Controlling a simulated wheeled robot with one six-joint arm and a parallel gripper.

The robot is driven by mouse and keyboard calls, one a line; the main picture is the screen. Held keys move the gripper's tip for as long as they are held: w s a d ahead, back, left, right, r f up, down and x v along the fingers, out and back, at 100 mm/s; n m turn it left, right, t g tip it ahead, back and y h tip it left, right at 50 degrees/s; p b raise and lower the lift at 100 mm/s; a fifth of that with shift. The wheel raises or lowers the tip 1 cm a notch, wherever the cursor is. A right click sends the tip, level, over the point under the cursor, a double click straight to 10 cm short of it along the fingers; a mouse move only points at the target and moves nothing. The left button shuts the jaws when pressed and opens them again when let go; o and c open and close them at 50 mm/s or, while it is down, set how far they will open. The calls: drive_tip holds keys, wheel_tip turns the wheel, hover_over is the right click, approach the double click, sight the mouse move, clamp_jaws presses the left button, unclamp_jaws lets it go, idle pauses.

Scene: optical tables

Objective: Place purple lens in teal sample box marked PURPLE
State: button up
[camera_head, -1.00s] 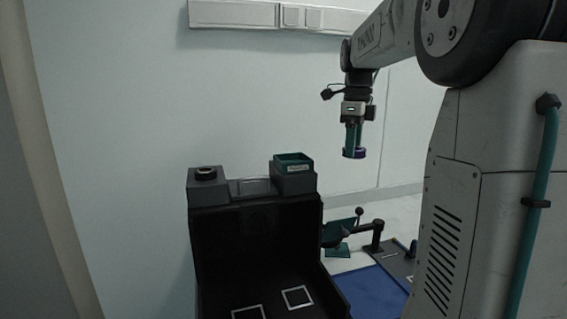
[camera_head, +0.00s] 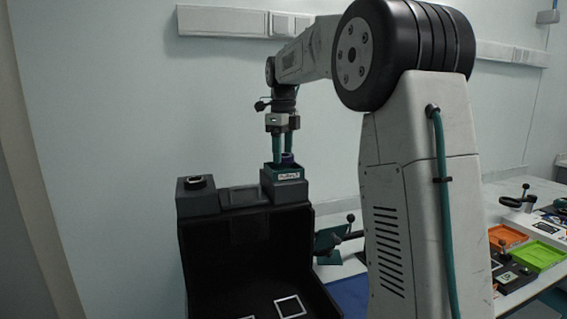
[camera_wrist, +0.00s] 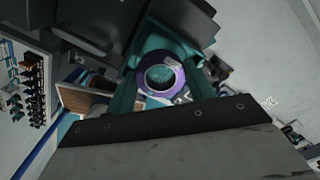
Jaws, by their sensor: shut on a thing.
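My gripper (camera_head: 282,158) points down over the teal sample box (camera_head: 270,168) in the head view, its teal fingers reaching to the box's opening. It is shut on the purple lens (camera_head: 288,158), whose dark purple edge shows between the fingertips at the rim. In the wrist view the lens (camera_wrist: 162,77) is a purple ring around clear glass, between the teal fingers, with the teal box (camera_wrist: 158,44) behind it. The box has a white label (camera_head: 288,176) on its front and sits on a dark block. Whether the lens touches the box floor is hidden.
A dark block with a round black top (camera_head: 196,182) stands left of the box on the same black stand (camera_head: 240,240). A black arm-like fixture (camera_head: 340,236) is to the right. Orange (camera_head: 507,236) and green (camera_head: 539,256) trays lie on a table farther right.

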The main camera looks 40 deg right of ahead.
sight(284, 155)
drive_tip(key=shift+s+f, duration=0.1)
drive_tip(key=shift+f, duration=1.55)
